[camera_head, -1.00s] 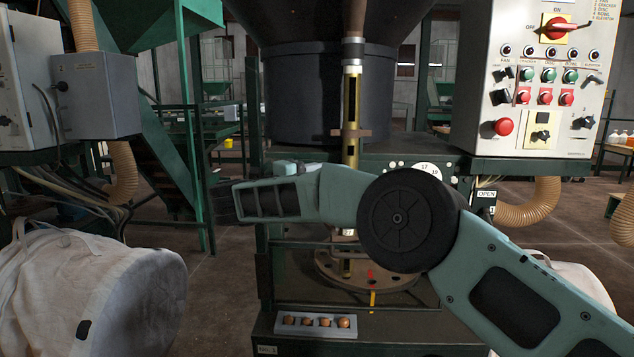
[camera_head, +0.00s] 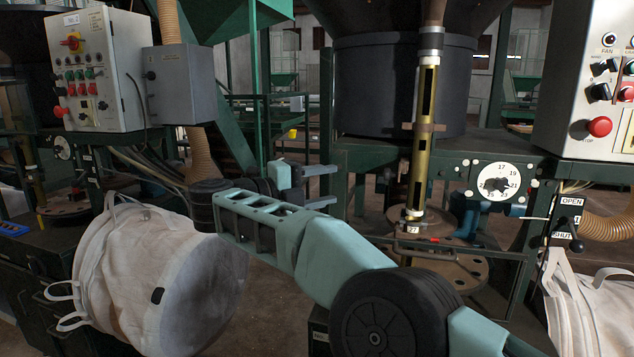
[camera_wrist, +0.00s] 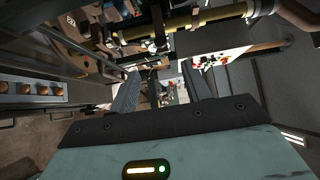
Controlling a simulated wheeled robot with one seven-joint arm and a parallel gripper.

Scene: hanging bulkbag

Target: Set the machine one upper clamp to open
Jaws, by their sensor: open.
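A sign reading OPEN at the top and SHUT at the bottom (camera_head: 567,218) stands at the right of the head view, under the white control box. A small lever with a black ball knob (camera_head: 577,245) sits by its lower, SHUT end. I cannot tell for certain whether this lever belongs to the upper clamp. My gripper is open and empty in the wrist view (camera_wrist: 162,82), its two dark fingers apart.
A brass tube (camera_head: 425,135) hangs above a round plate in the middle. A white dial (camera_head: 498,184) is right of it. White bulk bags stand at left (camera_head: 165,275) and right (camera_head: 590,305). Another control box (camera_head: 95,70) is far left.

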